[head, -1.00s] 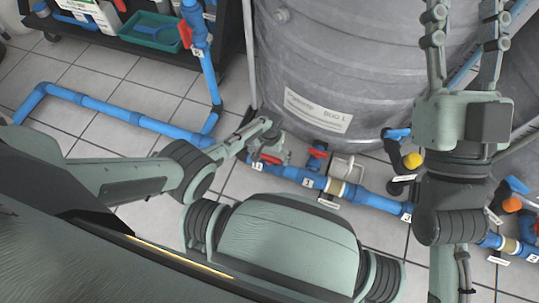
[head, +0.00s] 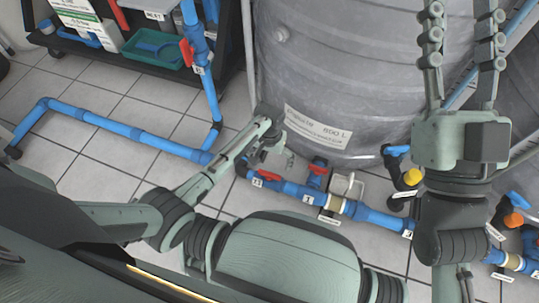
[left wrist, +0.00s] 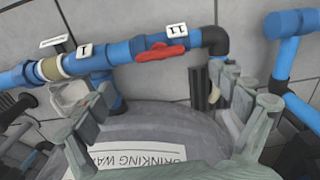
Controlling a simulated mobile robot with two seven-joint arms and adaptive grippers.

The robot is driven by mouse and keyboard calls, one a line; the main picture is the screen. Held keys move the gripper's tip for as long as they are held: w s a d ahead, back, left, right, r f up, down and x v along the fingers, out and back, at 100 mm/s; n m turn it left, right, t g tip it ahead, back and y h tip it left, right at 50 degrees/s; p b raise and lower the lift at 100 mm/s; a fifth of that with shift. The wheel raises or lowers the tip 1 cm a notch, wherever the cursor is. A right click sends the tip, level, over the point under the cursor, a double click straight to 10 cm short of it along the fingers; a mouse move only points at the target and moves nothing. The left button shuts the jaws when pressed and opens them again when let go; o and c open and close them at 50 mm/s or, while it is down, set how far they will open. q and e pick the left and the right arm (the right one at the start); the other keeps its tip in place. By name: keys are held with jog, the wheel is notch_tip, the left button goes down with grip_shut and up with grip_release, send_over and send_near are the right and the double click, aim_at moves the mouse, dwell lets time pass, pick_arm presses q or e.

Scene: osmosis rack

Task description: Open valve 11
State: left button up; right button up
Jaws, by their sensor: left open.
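Valve 11 has a red handle on a blue pipe and shows in the left wrist view (left wrist: 161,52), beside a white label 11 (left wrist: 177,31). The handle lies roughly along the pipe in that view. In the head view, valve 11 (head: 268,174) is partly hidden by my left gripper (head: 270,150). In the left wrist view, my left gripper (left wrist: 165,82) is open and empty, with its fingers spread on either side below the handle, apart from it. My right gripper (head: 462,15) is open and empty, raised in front of the tank at the right.
A grey tank (head: 345,65) stands behind the pipe. Another red-handled valve (head: 318,167) sits right of valve 11, by label 1 (head: 308,199). A black elbow (left wrist: 214,41) ends the pipe in the wrist view. A black rack (head: 130,55) stands at the upper left.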

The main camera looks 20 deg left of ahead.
pick_arm(q)
jog(key=shift+r, duration=1.4)
